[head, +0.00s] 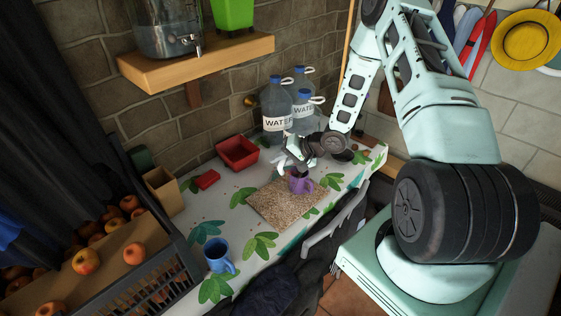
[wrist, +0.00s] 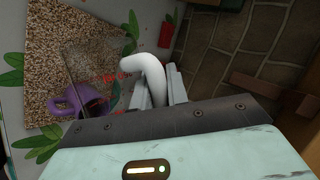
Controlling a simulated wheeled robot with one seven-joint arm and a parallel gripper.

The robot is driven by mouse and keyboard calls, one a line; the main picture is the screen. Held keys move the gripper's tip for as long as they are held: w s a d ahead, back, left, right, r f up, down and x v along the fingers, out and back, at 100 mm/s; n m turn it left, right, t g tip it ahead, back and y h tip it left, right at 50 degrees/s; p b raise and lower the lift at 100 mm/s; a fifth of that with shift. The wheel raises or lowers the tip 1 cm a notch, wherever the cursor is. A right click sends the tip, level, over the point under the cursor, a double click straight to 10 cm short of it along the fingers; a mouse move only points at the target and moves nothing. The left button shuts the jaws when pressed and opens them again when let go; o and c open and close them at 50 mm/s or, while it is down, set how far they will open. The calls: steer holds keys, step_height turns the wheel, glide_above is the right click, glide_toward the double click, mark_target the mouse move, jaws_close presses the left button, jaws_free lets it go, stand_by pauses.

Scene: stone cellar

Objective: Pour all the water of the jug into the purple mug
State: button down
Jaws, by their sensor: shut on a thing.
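The purple mug (head: 301,183) stands upright on a speckled board (head: 275,207) on the table. It also shows in the wrist view (wrist: 66,103), with a dark inside; how much water it holds I cannot tell. My gripper (head: 292,158) is above and just beside the mug. In the wrist view its fingers (wrist: 158,88) are shut on the white handle (wrist: 150,62) of the clear jug (wrist: 92,58). The jug has red marks on its wall and is beside and partly over the mug. Its tilt and water level are hard to make out.
Large water bottles (head: 276,108) stand behind my gripper. A red tray (head: 238,153), a small red box (head: 207,179) and a blue mug (head: 219,256) are to the left. A fruit crate (head: 150,280) is at front left, a wooden shelf (head: 195,60) above.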

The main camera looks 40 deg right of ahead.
steer(key=shift+s+a+f+h+b, duration=0.15)
steer(key=shift+a+h+b, duration=0.2)
steer(key=shift+b, duration=0.3)
steer(key=shift+s+a+f+n+h+b, duration=0.1)
steer(key=shift+a+n+h+b, duration=0.25)
steer(key=shift+b, duration=0.7)
steer(key=shift+t, duration=0.3)
steer(key=shift+r, duration=0.2)
